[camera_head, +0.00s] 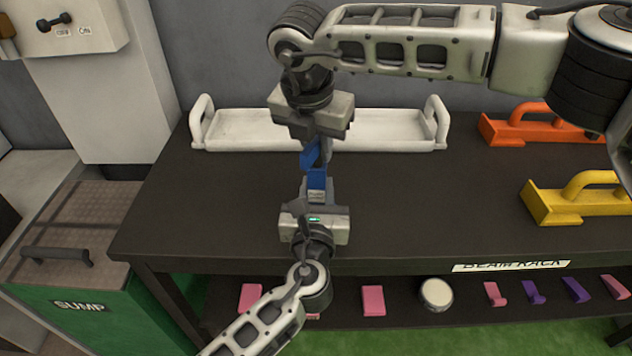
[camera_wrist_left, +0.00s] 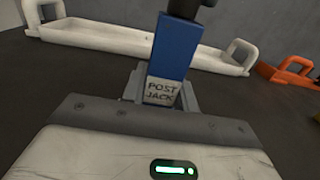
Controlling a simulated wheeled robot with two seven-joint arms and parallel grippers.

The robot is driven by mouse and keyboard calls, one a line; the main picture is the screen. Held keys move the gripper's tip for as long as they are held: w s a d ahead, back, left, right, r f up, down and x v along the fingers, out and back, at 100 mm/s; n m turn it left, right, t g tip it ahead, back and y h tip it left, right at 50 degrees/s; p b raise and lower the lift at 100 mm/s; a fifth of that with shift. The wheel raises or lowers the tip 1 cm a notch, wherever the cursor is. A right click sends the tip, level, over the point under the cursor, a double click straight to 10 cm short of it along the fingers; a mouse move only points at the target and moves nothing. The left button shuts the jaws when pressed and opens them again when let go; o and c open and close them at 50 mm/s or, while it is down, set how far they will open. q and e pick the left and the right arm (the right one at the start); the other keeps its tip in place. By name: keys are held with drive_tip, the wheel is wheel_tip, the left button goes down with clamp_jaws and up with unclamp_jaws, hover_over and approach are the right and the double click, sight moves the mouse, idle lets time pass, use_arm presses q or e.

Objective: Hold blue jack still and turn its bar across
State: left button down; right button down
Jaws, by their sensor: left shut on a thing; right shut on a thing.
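The blue jack (camera_head: 317,180) stands upright on the dark table, left of the table's middle. In the left wrist view its blue post (camera_wrist_left: 173,47) rises above a pale label reading "POST JACK". My left gripper (camera_head: 316,192) is shut on the lower part of the jack from the near side.
A white tray (camera_head: 220,146) with end handles lies just behind the jack. An orange tool (camera_head: 507,132) and a yellow tool (camera_head: 548,211) sit at the right. A lower shelf holds pink and purple pieces and a round pot (camera_head: 436,294). The table left of the jack is clear.

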drive_tip(key=shift+n, duration=0.7)
drive_tip(key=shift+n+y, duration=0.3)
drive_tip(key=shift+n, duration=0.8)
drive_tip(key=shift+c, duration=1)
unclamp_jaws()
